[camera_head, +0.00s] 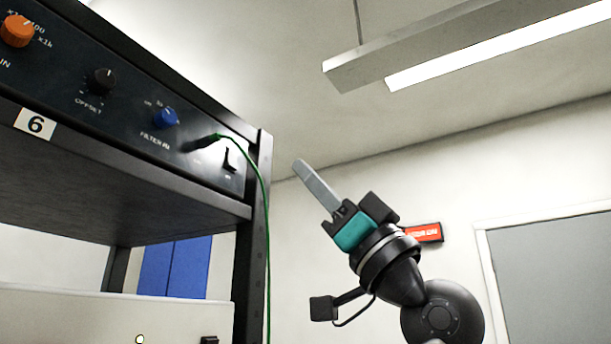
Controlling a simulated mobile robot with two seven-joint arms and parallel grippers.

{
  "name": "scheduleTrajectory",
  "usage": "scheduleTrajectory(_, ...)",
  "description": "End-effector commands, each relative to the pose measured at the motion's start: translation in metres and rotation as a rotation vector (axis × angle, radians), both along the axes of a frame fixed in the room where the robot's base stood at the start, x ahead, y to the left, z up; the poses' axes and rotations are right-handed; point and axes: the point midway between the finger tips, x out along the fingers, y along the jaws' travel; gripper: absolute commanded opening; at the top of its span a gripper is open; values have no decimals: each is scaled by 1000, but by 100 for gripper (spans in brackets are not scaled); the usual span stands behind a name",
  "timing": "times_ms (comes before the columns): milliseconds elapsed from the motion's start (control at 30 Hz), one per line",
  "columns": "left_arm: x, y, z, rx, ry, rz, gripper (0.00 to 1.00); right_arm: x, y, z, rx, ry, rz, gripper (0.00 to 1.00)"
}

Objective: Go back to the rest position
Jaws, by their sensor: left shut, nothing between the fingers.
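My left gripper (301,167) is raised in the middle of the head view, to the right of the rack. Its grey fingers are together, with nothing between them, and they point up and to the left. The gripper is apart from the rack post and the green cable. My right gripper is not in view.
A black rack (252,226) fills the left side, with a dark knob panel (133,106) above a shelf labelled 6. A green cable (262,182) runs from the panel down past the post. A ceiling lamp (490,48) hangs at upper right. A grey door (555,275) stands at right.

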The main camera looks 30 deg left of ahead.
Motion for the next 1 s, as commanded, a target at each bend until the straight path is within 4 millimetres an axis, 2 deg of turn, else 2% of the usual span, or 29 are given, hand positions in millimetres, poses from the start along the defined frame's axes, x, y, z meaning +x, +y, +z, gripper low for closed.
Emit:
scheduleTrajectory(400,4,0,-2,2,9,-3,0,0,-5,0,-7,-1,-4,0)
scheduleTrajectory(467,14,0,-8,7,34,-11,0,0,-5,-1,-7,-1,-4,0)
scheduleTrajectory(567,50,-2,-31,23,127,-40,0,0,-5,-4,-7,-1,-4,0)
scheduleTrajectory(667,105,-5,-73,41,269,-94,0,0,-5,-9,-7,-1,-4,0)
scheduleTrajectory(700,128,-6,-94,49,333,-120,0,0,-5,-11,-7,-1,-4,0)
scheduleTrajectory(767,160,-8,-128,55,426,-158,0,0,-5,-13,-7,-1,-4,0)
scheduleTrajectory(800,180,-9,-153,58,487,-184,0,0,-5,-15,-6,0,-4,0)
scheduleTrajectory(867,206,-11,-190,59,575,-226,0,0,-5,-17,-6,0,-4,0)
scheduleTrajectory(900,222,-12,-217,56,632,-252,0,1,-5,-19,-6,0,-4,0)
scheduleTrajectory(967,244,-14,-258,51,716,-292,0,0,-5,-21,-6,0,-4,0)
scheduleTrajectory(1000,256,-15,-287,44,772,-318,0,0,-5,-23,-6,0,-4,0)
